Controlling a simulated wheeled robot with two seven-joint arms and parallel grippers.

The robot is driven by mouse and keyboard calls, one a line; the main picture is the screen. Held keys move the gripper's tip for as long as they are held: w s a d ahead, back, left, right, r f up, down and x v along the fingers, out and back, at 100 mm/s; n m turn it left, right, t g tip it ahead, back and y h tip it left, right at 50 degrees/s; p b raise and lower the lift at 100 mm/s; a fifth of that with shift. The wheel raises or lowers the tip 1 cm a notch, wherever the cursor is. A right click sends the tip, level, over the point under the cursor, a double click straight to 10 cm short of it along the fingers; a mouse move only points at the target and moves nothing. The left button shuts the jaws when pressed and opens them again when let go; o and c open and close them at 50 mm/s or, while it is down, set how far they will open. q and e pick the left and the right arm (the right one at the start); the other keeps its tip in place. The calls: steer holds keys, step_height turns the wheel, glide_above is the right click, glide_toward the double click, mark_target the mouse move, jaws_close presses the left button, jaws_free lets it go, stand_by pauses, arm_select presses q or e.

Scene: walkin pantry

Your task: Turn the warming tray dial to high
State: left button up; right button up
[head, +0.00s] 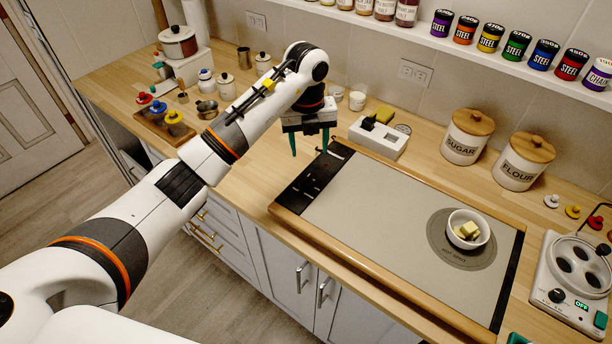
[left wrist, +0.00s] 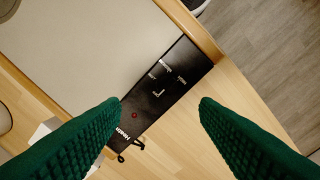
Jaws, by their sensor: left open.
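The warming tray (head: 375,215) lies on the wooden counter, with a grey top, a wooden edge and a black control strip (head: 313,175) at its left end. In the left wrist view the strip (left wrist: 187,72) shows white markings around a small dark spot that looks like the dial (left wrist: 158,93), and a red light. The dial's setting is too small to read. My left gripper (head: 309,153) is open and empty, pointing down above the strip. Its green fingers (left wrist: 159,100) appear on either side of the strip, apart from the dial. My right gripper is not seen.
A white bowl (head: 456,238) with yellow cubes stands on the tray's right end. A white holder (head: 378,139) and sugar (head: 463,149) and flour (head: 518,172) canisters stand behind. A white warmer (head: 566,307) stands at right. Bare counter lies left of the strip.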

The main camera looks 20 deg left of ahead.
mark_target(306, 178)
arm_select(q)
steer(key=f+p, duration=0.1)
steer(key=f, duration=0.2)
steer(key=f+p, duration=0.2)
steer(key=f, duration=0.2)
steer(key=f+p, duration=0.1)
steer(key=f, duration=0.2)
steer(key=shift+s+a+f, duration=0.1)
steer(key=shift+a+f, duration=0.2)
steer(key=shift+a, duration=0.05)
steer(key=shift+f, duration=0.55)
